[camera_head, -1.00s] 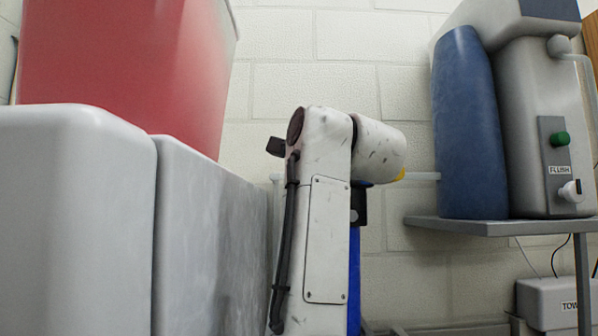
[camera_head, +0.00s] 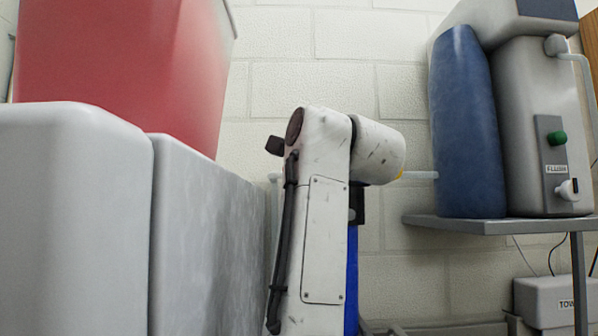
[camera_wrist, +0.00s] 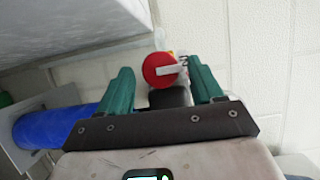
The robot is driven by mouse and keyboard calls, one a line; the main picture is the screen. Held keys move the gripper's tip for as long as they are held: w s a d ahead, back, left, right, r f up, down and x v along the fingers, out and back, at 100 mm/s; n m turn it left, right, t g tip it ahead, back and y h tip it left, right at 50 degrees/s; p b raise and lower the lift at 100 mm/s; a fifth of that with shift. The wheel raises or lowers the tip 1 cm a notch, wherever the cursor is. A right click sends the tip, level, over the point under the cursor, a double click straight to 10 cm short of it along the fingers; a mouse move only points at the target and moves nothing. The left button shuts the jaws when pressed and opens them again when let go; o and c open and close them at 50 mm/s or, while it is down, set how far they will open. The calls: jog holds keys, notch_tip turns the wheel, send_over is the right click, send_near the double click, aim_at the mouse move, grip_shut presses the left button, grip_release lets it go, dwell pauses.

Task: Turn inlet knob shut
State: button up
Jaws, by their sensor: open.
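A red round knob (camera_wrist: 157,71) with a pale bar across its face shows in the wrist view, near the white wall. I take it to be the inlet knob; no label on it can be read. My gripper (camera_wrist: 159,64) is open, with one teal finger to the left of the knob and one to the right. Gaps show between the knob and both fingers, and nothing is held. I cannot tell how far the fingers are from it in depth. In the head view I cannot make out the knob or the gripper's fingers.
A grey machine (camera_head: 535,130) with a green button (camera_head: 557,138) and a blue cylinder (camera_head: 466,120) stands on a grey shelf (camera_head: 490,226) at right. At left are a red bin (camera_head: 125,65) and pale boxy blocks (camera_head: 75,210). A grey slab (camera_wrist: 75,30) fills the wrist view's upper left.

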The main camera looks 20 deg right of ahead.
jog(key=s+b, duration=0.3)
jog(key=s, duration=0.7)
jog(key=shift+s+d+b, duration=0.4)
jog(key=shift+f, duration=0.1)
